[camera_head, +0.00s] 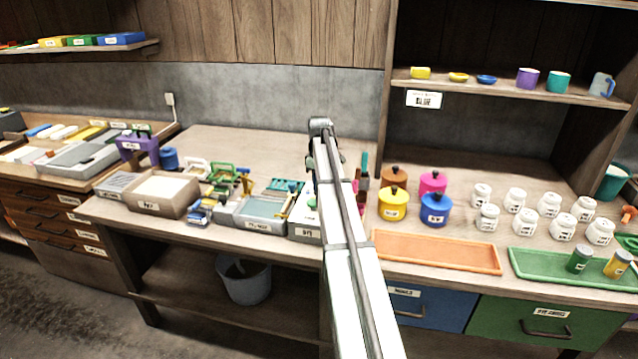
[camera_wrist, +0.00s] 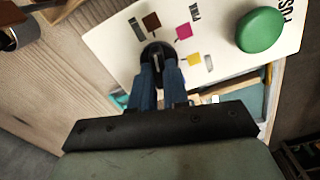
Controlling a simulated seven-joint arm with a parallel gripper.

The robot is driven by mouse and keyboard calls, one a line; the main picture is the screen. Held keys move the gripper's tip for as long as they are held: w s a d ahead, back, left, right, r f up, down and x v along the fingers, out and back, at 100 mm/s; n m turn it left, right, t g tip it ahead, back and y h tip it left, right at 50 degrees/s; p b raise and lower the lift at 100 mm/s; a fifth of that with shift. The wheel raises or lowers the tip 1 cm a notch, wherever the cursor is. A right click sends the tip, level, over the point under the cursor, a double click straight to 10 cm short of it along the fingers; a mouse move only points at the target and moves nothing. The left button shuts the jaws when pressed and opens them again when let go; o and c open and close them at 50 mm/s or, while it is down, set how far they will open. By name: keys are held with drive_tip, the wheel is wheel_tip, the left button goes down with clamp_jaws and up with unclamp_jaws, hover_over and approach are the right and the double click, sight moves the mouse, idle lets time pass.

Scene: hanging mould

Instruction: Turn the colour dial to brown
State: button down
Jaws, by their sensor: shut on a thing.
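The black colour dial (camera_wrist: 155,48) sits on a white panel (camera_wrist: 222,55) in the wrist view. My gripper (camera_wrist: 158,66) has its two blue fingers closed on the dial from below. The brown patch lies just above the dial. The fingers cover part of the dial, and I cannot tell where its pointer aims. In the head view my arm hides the dial and my fingertips.
A large green push button (camera_wrist: 260,30) stands on the panel's right. In the head view, a white labelled box (camera_head: 304,231) shows beside my arm. Lidded pots (camera_head: 393,203) and an orange tray (camera_head: 435,251) stand to the right. Tools and trays crowd the bench on the left.

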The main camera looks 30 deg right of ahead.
idle(0.4)
drive_tip(key=c, duration=1.1)
unclamp_jaws()
drive_tip(key=shift+r, duration=0.1)
wheel_tip(320, 180, up, 14)
drive_tip(key=shift+f, duration=0.15)
